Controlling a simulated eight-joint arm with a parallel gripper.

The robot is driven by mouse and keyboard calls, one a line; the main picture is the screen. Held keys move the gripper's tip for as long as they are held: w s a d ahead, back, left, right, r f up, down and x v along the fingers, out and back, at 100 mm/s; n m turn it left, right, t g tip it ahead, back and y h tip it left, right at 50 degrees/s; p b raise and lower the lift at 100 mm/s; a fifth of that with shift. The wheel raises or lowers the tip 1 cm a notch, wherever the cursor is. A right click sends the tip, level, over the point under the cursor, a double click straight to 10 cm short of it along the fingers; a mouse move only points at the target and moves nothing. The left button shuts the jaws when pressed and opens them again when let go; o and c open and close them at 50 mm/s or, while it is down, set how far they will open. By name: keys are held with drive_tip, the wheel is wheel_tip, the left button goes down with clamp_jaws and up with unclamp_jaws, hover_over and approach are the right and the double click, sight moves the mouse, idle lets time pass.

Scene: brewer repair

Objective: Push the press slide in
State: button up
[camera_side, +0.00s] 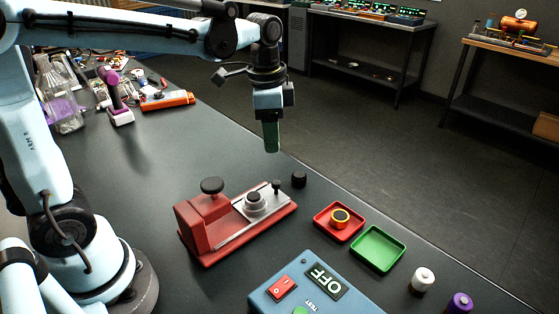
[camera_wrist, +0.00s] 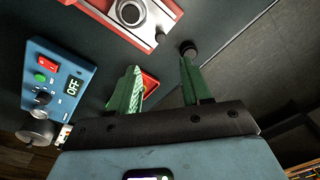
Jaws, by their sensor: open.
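The red press (camera_side: 205,225) stands on the dark table, with a large black knob on its raised left block. Its metal press slide (camera_side: 232,232) extends to the right along the red base. The slide carries a round grey piece with a dark centre (camera_side: 254,202) and a small black knob (camera_side: 276,186) near its outer end. In the wrist view the slide (camera_wrist: 146,22) shows at the top, cut off by the frame. My gripper (camera_side: 272,150) hangs above the table beyond the slide's outer end, pointing down. Its green fingers (camera_wrist: 162,66) are apart, with nothing held.
A black cylinder (camera_side: 299,179) stands just past the slide's end. A red tray (camera_side: 320,222) holds a yellow-and-black ring; a green tray (camera_side: 391,255) is empty. A blue OFF box (camera_side: 262,299) stands in front. White (camera_side: 422,279) and purple (camera_side: 459,303) capped cylinders stand right.

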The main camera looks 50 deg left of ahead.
sight(276, 183)
drive_tip(key=shift+m+g, duration=0.4)
drive_tip(key=shift+m, duration=0.1)
drive_tip(key=f, duration=0.8)
drive_tip(key=w+f, duration=0.1)
drive_tip(key=f, duration=0.3)
drive_tip(key=shift+f, duration=0.2)
drive_tip(key=shift+c, duration=0.4)
clamp_jaws()
